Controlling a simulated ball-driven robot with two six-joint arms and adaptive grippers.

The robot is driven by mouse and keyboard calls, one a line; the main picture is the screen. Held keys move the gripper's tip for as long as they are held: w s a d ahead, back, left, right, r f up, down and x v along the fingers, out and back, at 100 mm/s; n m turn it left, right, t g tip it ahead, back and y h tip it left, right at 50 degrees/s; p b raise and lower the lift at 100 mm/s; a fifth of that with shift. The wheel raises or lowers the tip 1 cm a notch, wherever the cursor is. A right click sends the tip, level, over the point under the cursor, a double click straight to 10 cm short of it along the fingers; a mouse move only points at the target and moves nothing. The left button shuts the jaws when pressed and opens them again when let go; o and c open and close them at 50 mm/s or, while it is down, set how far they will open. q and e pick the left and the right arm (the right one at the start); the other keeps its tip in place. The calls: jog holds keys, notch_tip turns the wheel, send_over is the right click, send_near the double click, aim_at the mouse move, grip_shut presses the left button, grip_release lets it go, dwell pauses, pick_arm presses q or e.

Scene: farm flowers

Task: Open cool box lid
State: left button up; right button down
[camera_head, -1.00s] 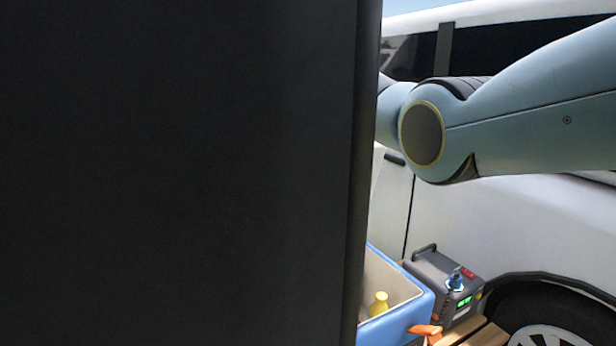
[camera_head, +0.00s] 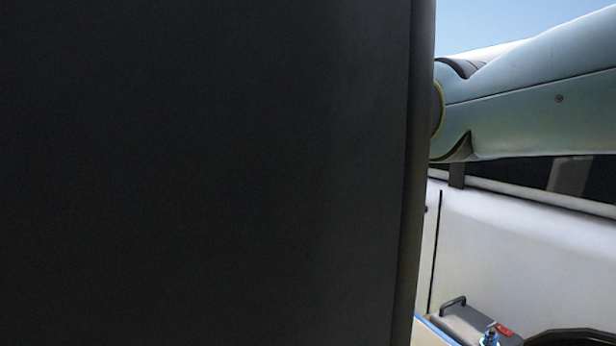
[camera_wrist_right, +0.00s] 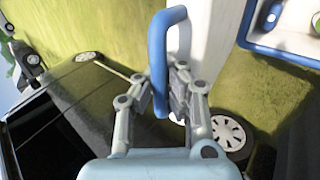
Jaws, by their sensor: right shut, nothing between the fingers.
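The cool box shows in the right wrist view at the upper right as a blue rim (camera_wrist_right: 285,55) with a pale interior and things inside, uncovered there. In the head view only a sliver of the cool box (camera_head: 431,331) shows at the bottom. A blue loop handle (camera_wrist_right: 158,60) stands in front of my right gripper (camera_wrist_right: 163,92), beside a white panel. The gripper's fingers are right by the handle's lower part; I cannot tell whether they touch it. The gripper is shut with nothing held. My left gripper is not in view.
A large dark surface hides most of the head view. A grey device (camera_head: 472,322) with a handle stands beside the box. A white vehicle (camera_head: 530,250) is behind. Grass (camera_wrist_right: 120,35) and a wheel (camera_wrist_right: 228,132) show in the right wrist view.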

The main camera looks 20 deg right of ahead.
jog(key=c, duration=1.5)
grip_release()
jog(key=shift+s+d+r, duration=0.1)
jog(key=shift+r, duration=0.35)
jog(key=shift+o, duration=0.8)
jog(key=shift+f, duration=0.2)
jog(key=v, duration=1.2)
jog(key=shift+s, duration=0.1)
